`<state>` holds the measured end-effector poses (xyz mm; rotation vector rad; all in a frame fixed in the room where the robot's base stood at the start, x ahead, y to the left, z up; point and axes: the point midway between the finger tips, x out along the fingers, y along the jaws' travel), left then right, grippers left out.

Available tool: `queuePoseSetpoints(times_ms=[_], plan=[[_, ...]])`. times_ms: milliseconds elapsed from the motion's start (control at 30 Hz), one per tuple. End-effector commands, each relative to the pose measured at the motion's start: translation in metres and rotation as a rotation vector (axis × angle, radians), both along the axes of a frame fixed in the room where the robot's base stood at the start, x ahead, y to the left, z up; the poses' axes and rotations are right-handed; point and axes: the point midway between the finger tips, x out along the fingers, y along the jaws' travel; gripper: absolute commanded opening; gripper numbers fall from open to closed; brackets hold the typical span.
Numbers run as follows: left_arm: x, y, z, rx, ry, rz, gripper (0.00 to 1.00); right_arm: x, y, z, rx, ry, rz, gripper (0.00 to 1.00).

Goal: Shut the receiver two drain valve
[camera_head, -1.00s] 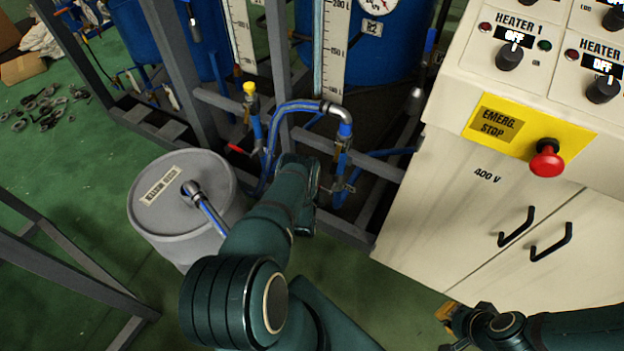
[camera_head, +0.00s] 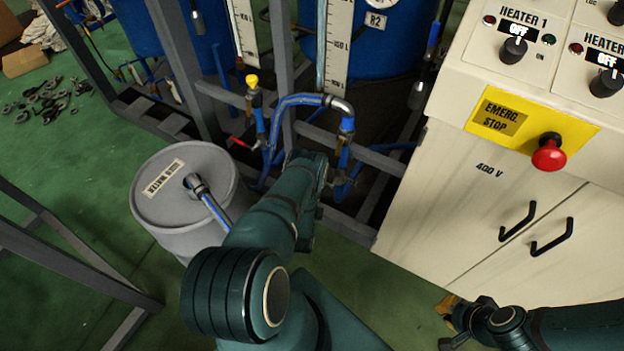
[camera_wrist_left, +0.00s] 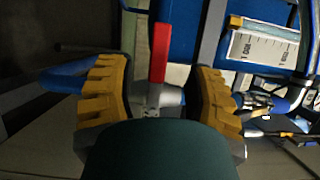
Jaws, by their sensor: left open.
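A red valve lever (camera_wrist_left: 160,52) on a metal valve body (camera_wrist_left: 158,97) shows in the left wrist view. It stands between the two yellow fingers of my left gripper (camera_wrist_left: 158,100), which are spread apart with gaps on both sides. In the head view my left wrist hides that gripper and most of the valve under the blue hose bend (camera_head: 346,124). The blue R2 tank (camera_head: 372,45) stands behind. My right gripper (camera_head: 448,308) is at the lower right, away from the pipes; its finger gap is unclear.
A grey drum (camera_head: 160,210) with a hose stands left of my left arm. Another red lever (camera_head: 240,143) sits on the pipe with the yellow cap (camera_head: 252,80). Grey frame bars (camera_head: 222,95) surround the pipes. The heater cabinet (camera_head: 450,200) with a red emergency button (camera_head: 549,153) stands right.

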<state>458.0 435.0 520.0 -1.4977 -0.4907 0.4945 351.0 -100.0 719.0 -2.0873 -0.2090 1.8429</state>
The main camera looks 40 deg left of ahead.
Motion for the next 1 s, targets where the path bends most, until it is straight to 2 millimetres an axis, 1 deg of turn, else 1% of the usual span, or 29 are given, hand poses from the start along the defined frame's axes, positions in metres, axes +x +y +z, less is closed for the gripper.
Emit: queuePoseSetpoints(times_ms=[33,100,200,300,500,1000], plan=[[-0.008,-0.006,-0.001,-0.002,0.002,-0.001,0.53,0.000,0.000,0.000,0.000,0.000,0.000,0.00],[-0.017,-0.013,-0.001,-0.001,0.003,-0.001,0.53,0.000,0.000,0.000,0.000,0.000,0.000,0.00],[-0.027,-0.020,-0.001,0.000,0.002,0.001,0.53,0.000,0.000,0.000,0.000,0.000,0.000,0.00],[-0.033,-0.023,-0.001,-0.001,0.002,0.002,0.53,0.000,0.000,0.000,0.000,0.000,0.000,0.00],[-0.036,-0.025,0.000,0.000,0.000,0.002,0.53,0.000,0.000,0.000,0.000,0.000,0.000,0.00],[-0.033,-0.025,0.000,-0.017,0.001,0.001,0.53,0.000,0.000,0.000,0.000,0.000,0.000,0.00]])
